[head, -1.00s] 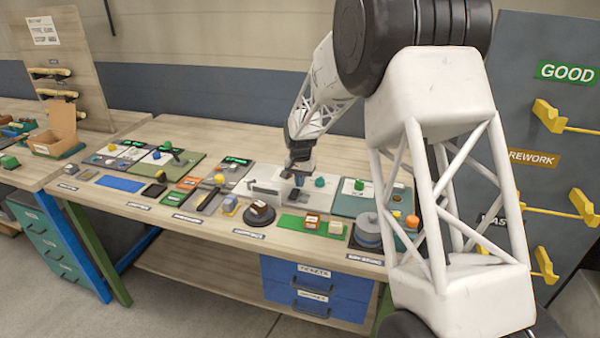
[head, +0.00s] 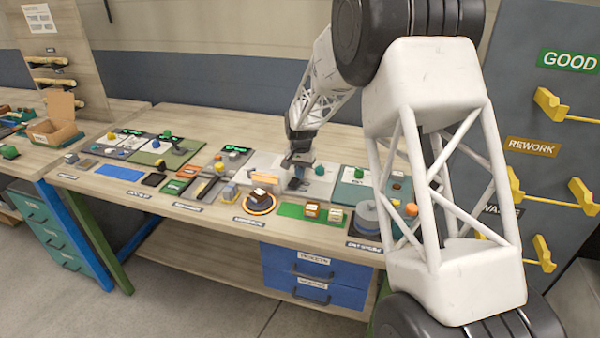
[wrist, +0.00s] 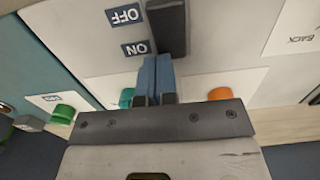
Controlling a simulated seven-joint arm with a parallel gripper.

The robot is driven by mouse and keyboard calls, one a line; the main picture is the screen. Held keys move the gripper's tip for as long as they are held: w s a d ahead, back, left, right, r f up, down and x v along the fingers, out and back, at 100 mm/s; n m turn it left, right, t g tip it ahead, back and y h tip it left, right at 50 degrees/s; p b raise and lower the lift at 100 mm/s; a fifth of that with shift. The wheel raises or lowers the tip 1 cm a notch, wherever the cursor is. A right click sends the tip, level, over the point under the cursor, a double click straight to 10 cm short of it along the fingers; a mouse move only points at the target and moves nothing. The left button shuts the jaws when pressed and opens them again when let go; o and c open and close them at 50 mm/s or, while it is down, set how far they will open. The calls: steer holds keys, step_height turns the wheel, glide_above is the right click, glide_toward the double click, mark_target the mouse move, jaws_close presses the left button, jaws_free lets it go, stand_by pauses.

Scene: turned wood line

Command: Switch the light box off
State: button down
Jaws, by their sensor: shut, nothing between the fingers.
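In the wrist view a pale panel carries OFF and ON labels, seen upside down, beside a dark switch bar (wrist: 167,28). I take this panel to be the light box (wrist: 85,35). My gripper (wrist: 156,60) is shut and empty, its blue fingers together at the ON end of the bar. The fingertips overlap the bar's near end in the picture; I cannot tell whether they touch it. In the head view my gripper (head: 297,183) is low over the pale panels mid-bench, and the switch is too small to make out.
A green button (wrist: 127,97) and an orange button (wrist: 220,93) lie close to the fingers. In the head view, a round stand (head: 260,203) with an orange ring and a green mat (head: 291,210) are near the front edge.

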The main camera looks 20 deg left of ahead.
steer(key=shift+r, duration=0.1)
steer(key=shift+r, duration=0.65)
steer(key=shift+r, duration=0.1)
step_height(320, 180, up, 14)
steer(key=w, duration=0.2)
steer(key=shift+w, duration=0.2)
stand_by(0.6)
steer(key=shift+d, duration=0.1)
